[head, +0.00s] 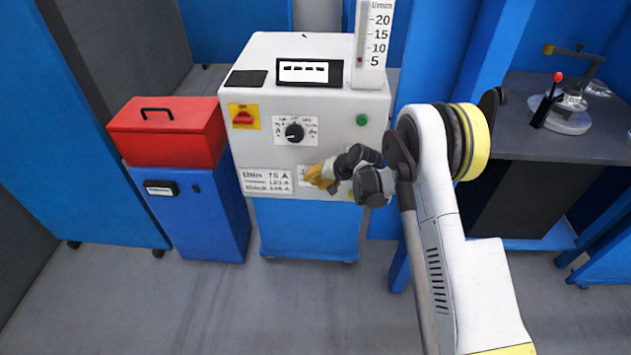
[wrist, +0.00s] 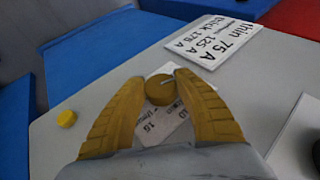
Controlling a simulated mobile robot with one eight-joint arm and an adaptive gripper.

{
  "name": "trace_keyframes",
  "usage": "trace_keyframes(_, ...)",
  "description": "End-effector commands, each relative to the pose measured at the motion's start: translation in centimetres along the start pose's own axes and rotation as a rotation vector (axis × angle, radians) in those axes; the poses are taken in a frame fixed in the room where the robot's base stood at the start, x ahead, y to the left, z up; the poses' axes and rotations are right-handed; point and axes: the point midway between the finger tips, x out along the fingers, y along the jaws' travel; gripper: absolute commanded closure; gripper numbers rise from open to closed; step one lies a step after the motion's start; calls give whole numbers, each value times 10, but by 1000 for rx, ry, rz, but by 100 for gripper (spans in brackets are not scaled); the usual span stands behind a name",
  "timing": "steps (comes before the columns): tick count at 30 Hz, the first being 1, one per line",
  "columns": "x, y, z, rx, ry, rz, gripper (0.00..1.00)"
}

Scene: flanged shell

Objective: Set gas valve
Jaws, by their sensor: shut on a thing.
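The white welding machine (head: 345,130) stands in the middle of the head view. In the wrist view, a small round yellow-brown valve knob (wrist: 160,92) with a pale pointer line sits on its panel over a label (wrist: 165,122) with numbers. My gripper (head: 318,178) is at the lower panel in the head view and hides the knob there. In the wrist view my gripper (wrist: 161,80) has its yellow fingers shut on the knob's sides. The flow meter (head: 371,45) on top has a scale marked 5 to 20, and its reddish float (head: 360,59) sits near 5.
A black dial (head: 294,132) and a red-on-yellow switch (head: 243,116) are above my gripper. A settings plate (head: 266,181) lies left of it. A red toolbox (head: 168,132) stands at left, a grey workbench (head: 590,145) at right. A yellow cap (wrist: 67,118) shows in the wrist view.

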Motion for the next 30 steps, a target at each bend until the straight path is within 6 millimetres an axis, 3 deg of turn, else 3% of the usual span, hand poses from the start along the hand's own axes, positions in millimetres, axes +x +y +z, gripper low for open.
trace_keyframes(12,1,1,0,72,0,-176,94)
trace_keyframes(28,1,0,1,82,-1,-200,94)
trace_keyframes(29,1,0,1,82,-1,-200,60)
trace_keyframes(30,1,0,1,82,-1,-200,48)
